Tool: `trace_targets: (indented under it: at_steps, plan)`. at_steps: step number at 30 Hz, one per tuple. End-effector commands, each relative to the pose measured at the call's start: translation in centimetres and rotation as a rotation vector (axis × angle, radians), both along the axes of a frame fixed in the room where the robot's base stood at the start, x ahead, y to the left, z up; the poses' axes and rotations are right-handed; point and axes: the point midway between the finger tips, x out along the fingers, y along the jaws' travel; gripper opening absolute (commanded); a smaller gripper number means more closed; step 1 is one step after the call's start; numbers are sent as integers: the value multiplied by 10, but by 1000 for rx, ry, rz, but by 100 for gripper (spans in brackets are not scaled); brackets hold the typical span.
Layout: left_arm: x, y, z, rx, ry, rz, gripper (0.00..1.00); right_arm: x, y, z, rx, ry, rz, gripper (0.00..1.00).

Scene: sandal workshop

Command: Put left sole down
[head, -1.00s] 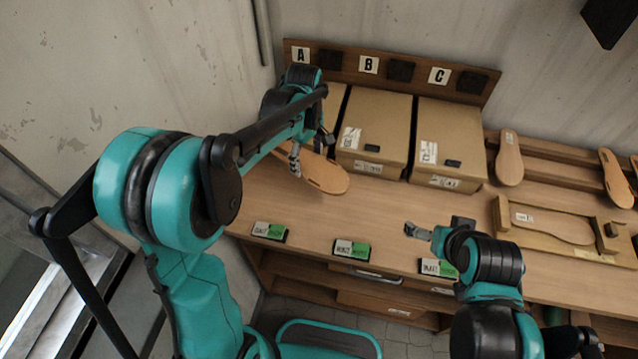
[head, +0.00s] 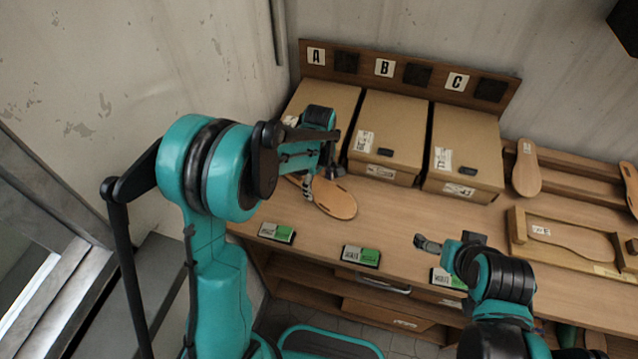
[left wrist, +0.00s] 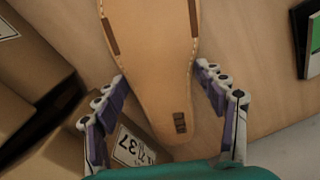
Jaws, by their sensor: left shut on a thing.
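The left sole, a tan sandal sole (head: 334,199), is at the left part of the bench, in front of boxes A and B. My left gripper (head: 308,190) is shut on it. In the left wrist view the sole (left wrist: 158,70) runs between the two fingers (left wrist: 160,78), with dark slots along its edges and a dark mark near its rounded end. I cannot tell whether it touches the bench top. My right gripper (head: 428,243) is over the bench's front part, away from the sole; its jaw opening is too small to judge.
Cardboard boxes stand under the signs A (head: 316,56), B (head: 384,67) and C (head: 457,82). Green-and-white cards (head: 361,256) line the bench's front edge. A wooden fixture (head: 518,229) and another sole (head: 526,170) are at right. The bench middle is clear.

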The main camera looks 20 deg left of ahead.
Motion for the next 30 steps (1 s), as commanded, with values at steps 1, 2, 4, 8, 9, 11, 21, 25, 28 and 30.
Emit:
trace_targets:
  at_steps: [1, 2, 4, 8, 9, 11, 21, 25, 28, 30]
  plan:
    - [0, 0, -1, 0, 0, 0, 37, 0, 0, -1, 0, 0, 0, 100]
    - [0, 0, -3, 0, 0, 0, 37, 0, 0, -3, 0, 0, 0, 100]
    - [0, 0, -4, 0, 0, 0, 76, 0, 0, -4, 0, 0, 0, 100]
    - [0, 0, -3, 0, 0, 0, 91, 0, 0, -3, 0, 0, 0, 100]
    - [0, 0, -3, 0, 0, 0, 91, 0, 0, -3, 0, 0, 0, 100]
    - [0, 0, -3, 0, 0, 0, 91, 0, 0, -3, 0, 0, 0, 100]
    - [0, 0, 15, 0, 0, 0, 91, 0, 0, 5, 0, 0, 0, 100]
    - [0, 0, 43, 0, 0, 0, 91, 0, 0, 13, 0, 0, 0, 100]
    - [0, 0, 66, 0, 0, 0, 91, 0, 0, 18, 0, 0, 0, 100]
    - [0, 0, 81, 0, 0, 0, 91, 0, 0, 22, 0, 0, 0, 100]
